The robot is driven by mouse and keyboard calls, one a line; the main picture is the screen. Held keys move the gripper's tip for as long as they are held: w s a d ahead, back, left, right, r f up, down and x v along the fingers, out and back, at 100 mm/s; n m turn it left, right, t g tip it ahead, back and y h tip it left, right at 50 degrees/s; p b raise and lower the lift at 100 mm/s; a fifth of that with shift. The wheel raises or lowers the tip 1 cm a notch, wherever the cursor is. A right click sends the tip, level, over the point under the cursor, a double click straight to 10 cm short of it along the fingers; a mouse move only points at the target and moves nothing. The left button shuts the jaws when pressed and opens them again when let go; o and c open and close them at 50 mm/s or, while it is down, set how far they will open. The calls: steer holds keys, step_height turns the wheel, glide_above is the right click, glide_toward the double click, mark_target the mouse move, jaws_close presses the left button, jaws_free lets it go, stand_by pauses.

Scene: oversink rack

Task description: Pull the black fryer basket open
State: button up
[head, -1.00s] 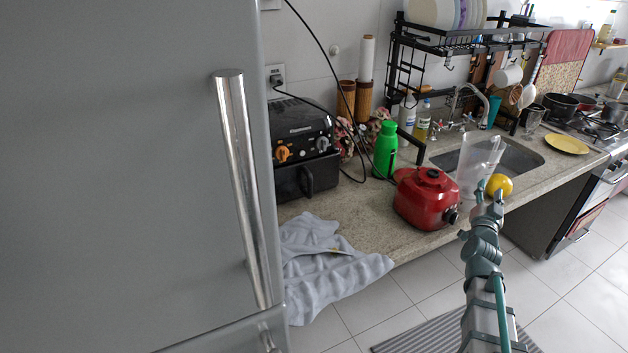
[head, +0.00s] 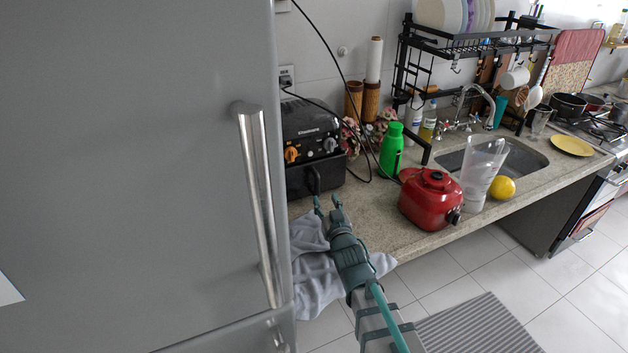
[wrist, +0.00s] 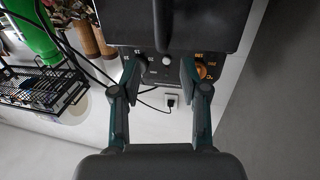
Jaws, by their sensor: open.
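The black air fryer (head: 308,120) stands on the counter at the left, beside the fridge. Its black basket (head: 331,172) sits in the body below the control panel, with a dark upright handle (head: 314,181) on its front. My gripper (head: 327,202) is open and empty, a little in front of the basket and near the handle, apart from it. In the wrist view, the fryer appears upside down, with the basket (wrist: 210,22) at the top. The open fingers (wrist: 160,72) spread on either side of the knob panel, below the handle (wrist: 156,12) in the picture.
The fridge (head: 150,150) walls off the left side. A grey cloth (head: 318,275) hangs over the counter edge beneath my gripper. A green bottle (head: 390,152) and red appliance (head: 430,200) stand to the right. Black cords run beside the fryer.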

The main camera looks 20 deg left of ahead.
mark_target(318, 183)
steer(key=p+x, duration=0.3)
steer(key=x, duration=0.7)
steer(key=shift+w+a+p, duration=0.25)
steer(key=shift+a+p, duration=0.05)
steer(key=shift+a, duration=0.05)
jaws_close()
